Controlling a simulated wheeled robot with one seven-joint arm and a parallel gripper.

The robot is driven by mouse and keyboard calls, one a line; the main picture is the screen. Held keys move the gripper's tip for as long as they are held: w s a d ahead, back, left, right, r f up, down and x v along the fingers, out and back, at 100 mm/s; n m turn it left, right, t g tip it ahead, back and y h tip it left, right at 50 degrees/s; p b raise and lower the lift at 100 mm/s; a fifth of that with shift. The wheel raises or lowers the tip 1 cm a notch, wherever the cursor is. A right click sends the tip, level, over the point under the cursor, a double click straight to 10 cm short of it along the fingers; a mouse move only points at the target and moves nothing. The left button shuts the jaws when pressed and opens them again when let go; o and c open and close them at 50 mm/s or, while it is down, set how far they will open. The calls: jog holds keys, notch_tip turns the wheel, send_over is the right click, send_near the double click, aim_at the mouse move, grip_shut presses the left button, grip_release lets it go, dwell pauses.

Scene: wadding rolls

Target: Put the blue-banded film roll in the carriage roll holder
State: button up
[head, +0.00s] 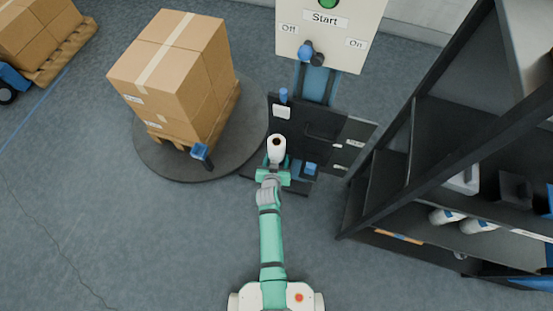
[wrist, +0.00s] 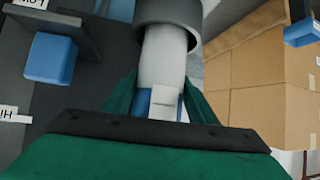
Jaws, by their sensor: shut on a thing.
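A white film roll (head: 276,145) with a brown core hole stands upright in my gripper (head: 272,174), in front of the dark carriage (head: 288,125). In the wrist view my gripper (wrist: 160,98) has its green fingers on either side of the white roll (wrist: 164,60), shut on it. A blue patch and a pale label show low on the roll, between the fingers. A dark grey ring (wrist: 167,22) crosses the roll's far end; I cannot tell what it belongs to. The carriage base is partly hidden by the roll and gripper, so seating cannot be told.
A wrapping machine post with a Start panel (head: 325,20) stands behind the carriage. Boxes (head: 175,75) sit on a pallet on the round turntable (head: 160,165) at left. A dark shelf (head: 390,190) with white rolls (head: 445,216) stands at right. Floor at lower left is clear.

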jog(key=shift+f, duration=0.2)
jog(key=o, duration=1.6)
jog(key=s+r+t, duration=0.1)
jog(key=s+r, duration=0.9)
jog(key=s, duration=0.2)
jog(key=s+r+n+t+y, duration=0.1)
jog(key=s+r, duration=0.9)
jog(key=s, duration=0.3)
jog(key=s+r+t, duration=0.2)
jog(key=s+r, duration=0.8)
jog(key=s, duration=0.2)
jog(key=shift+s+r, duration=0.25)
jog(key=shift+s, duration=0.15)
